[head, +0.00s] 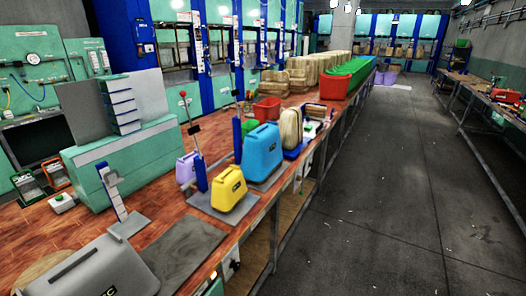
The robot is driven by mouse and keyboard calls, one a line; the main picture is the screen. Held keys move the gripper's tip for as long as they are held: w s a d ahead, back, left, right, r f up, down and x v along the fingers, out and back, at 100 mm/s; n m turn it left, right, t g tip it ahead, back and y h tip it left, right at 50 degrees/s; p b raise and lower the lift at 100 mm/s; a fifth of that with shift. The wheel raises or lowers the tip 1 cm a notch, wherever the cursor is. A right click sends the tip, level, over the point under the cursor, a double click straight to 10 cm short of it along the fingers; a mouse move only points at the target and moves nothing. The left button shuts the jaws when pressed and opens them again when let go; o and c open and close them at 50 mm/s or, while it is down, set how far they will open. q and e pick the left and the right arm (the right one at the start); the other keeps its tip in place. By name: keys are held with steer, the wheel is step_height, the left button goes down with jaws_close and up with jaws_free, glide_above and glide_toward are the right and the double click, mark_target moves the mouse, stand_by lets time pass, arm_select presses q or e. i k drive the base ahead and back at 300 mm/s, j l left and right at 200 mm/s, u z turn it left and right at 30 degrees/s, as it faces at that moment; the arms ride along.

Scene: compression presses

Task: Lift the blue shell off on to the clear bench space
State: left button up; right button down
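The blue shell (262,152) stands upright on the long wooden bench (152,216), near its right edge, in the middle of the head view. It has a handle shape at its top and seems to rest on a flat grey plate, mostly hidden beneath it. A yellow shell (228,190) stands in front of it, on a dark plate beside an upright lever press (200,172). A tan shell (291,132) stands just behind it. Neither of my grippers is in view.
A purple shell (185,168) stands left of the yellow one. A grey shell (105,272) fills the bottom left corner. A bare dark mat (182,250) lies in front of the yellow shell. A red bin (267,108) stands behind. The floor aisle (390,200) at right is clear.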

mark_target(262, 151)
steer(key=i+l+u, duration=0.1)
steer(key=i+l, duration=1.1)
steer(key=i+l+u, duration=0.15)
steer(key=i+l, duration=0.45)
steer(key=l, duration=0.15)
steer(key=i+l, duration=0.6)
steer(key=l+u, duration=0.05)
steer(key=l, duration=0.05)
